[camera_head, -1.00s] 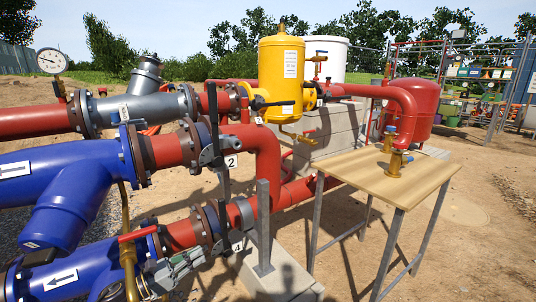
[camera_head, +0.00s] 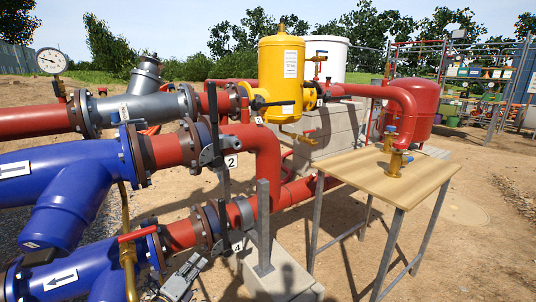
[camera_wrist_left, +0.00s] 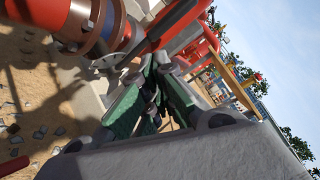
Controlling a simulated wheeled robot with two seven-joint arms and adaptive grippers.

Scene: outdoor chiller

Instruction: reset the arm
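My left gripper (camera_head: 192,264) is low in the head view, grey, in front of the lower red pipe and beside the lower blue pipe. In the left wrist view its two fingers with green pads (camera_wrist_left: 155,80) point away from the camera and come close together at the far end. I see no object held between them, but I cannot tell how far apart the tips are. My right gripper is in neither view.
Blue pipes (camera_head: 75,190) and a red pipe (camera_head: 265,160) with flanges and valve handles stand close around the left gripper. A grey upright post (camera_head: 263,225) rises from a concrete block. Sandy ground is open beyond.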

